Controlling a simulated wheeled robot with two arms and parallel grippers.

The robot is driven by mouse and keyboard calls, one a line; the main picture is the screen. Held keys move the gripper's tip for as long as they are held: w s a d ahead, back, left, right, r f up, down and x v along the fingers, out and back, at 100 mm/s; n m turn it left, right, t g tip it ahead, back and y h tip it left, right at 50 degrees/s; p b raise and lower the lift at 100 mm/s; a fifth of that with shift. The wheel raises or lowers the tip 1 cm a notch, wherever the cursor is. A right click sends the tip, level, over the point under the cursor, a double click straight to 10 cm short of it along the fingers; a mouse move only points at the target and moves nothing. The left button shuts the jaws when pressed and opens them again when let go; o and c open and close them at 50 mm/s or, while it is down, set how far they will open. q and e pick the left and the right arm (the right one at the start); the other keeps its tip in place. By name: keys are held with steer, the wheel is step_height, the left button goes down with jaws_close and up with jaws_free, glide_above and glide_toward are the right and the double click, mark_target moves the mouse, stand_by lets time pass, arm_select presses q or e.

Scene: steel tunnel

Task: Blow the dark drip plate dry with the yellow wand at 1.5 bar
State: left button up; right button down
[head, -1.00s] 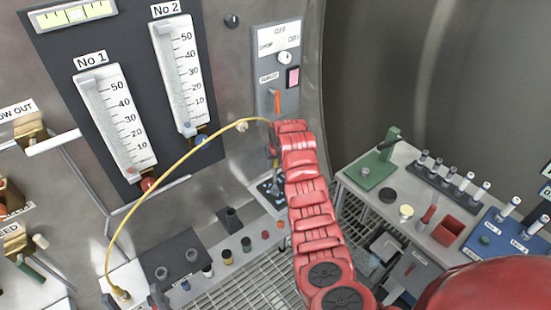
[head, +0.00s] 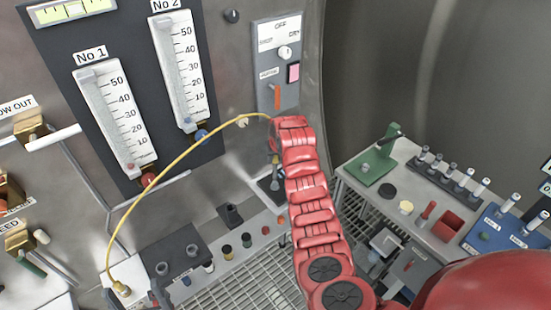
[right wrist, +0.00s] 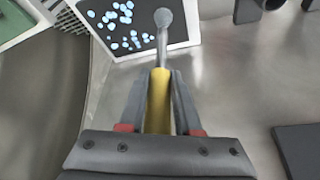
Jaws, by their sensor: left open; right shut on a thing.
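My right gripper (right wrist: 160,95) is shut on the yellow wand (right wrist: 158,110). The wand's grey tube ends in a round nozzle (right wrist: 163,17) over the edge of the dark drip plate (right wrist: 118,25), as seen in the right wrist view. Several pale blue drops lie on the plate, mostly left of the nozzle; I cannot tell whether the nozzle touches it. In the head view the plate (head: 268,186) is small, at the wall's foot, partly hidden by my right arm. A yellow hose (head: 165,172) arcs from my right gripper (head: 275,158) to a fitting at lower left. My left gripper is not in view.
The wall bears scale tubes No 1 (head: 115,120) and No 2 (head: 182,70), and a switch panel (head: 278,65) with an orange lever. A ledge (head: 225,262) with small knobs runs below. On the right a bench (head: 385,185) holds a green stand, vials and a red box.

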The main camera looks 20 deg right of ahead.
stand_by(0.4)
steer(key=shift+w+d+b, duration=0.1)
steer(key=shift+d+b, duration=0.1)
steer(key=shift+b, duration=0.1)
steer(key=shift+w+d+b, duration=0.25)
steer(key=shift+d+b, duration=0.35)
steer(key=shift+d, duration=0.2)
steer(key=shift+w+d+b, duration=0.25)
steer(key=shift+d+b, duration=0.35)
steer(key=shift+d, duration=0.15)
steer(key=shift+w+d+b, duration=0.25)
steer(key=shift+d+b, duration=0.35)
steer(key=shift+d, duration=0.2)
